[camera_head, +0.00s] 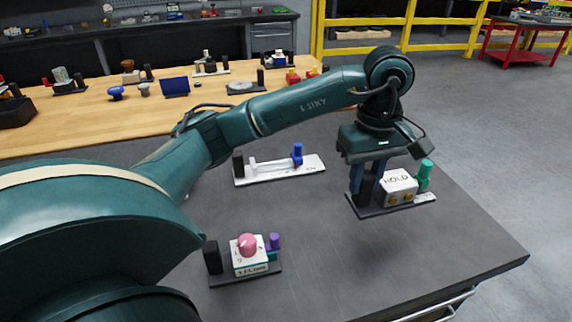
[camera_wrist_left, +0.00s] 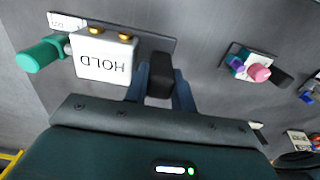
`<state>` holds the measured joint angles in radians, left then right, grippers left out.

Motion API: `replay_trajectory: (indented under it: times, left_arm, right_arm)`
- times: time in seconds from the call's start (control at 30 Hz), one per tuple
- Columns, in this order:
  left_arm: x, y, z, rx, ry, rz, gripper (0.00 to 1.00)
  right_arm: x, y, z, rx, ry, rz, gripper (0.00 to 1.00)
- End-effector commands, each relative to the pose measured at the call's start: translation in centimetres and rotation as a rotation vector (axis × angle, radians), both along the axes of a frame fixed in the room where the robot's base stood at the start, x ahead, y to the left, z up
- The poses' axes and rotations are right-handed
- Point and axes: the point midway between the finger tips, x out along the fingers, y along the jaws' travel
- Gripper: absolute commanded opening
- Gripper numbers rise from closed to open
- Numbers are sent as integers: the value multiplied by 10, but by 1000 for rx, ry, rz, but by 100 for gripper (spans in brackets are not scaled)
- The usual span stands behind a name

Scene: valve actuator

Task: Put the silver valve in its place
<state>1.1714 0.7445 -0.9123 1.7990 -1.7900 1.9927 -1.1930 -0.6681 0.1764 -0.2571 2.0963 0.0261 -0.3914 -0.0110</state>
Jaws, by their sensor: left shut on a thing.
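My left gripper (camera_head: 366,188) points down with its fingers around a black post (camera_wrist_left: 160,76) on the left end of a dark board. The board (camera_head: 365,211) carries a white box (camera_head: 399,187) marked HOLD with two brass knobs, and a green cylinder (camera_head: 425,172). The box and the green cylinder (camera_wrist_left: 38,54) also show in the left wrist view. I cannot tell whether the board touches the table. I cannot pick out a silver valve with certainty. My right gripper is not in view.
The dark table (camera_head: 330,265) holds a white board (camera_head: 280,175) with a blue piece, and a unit with a pink knob (camera_head: 247,245). A wooden table (camera_head: 110,130) behind holds several small devices. The front middle is clear.

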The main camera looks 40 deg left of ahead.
Motion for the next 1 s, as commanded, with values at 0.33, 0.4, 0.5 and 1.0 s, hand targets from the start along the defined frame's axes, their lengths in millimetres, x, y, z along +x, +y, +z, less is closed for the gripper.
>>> replay_trajectory:
  times: [0.33, 0.4, 0.5, 1.0]
  left_arm:
    - [-1, 0, -46, -1, 3, 1, 0]
    - [0, 0, -55, -2, 1, 0, 0]
    - [0, 0, -62, -1, -1, 1, 0]
    - [0, 0, -99, -2, -3, -1, 0]
  right_arm:
    - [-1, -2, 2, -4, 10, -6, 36]
    - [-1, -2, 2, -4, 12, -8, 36]
    - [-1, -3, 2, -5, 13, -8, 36]
    - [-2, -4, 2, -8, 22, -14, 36]
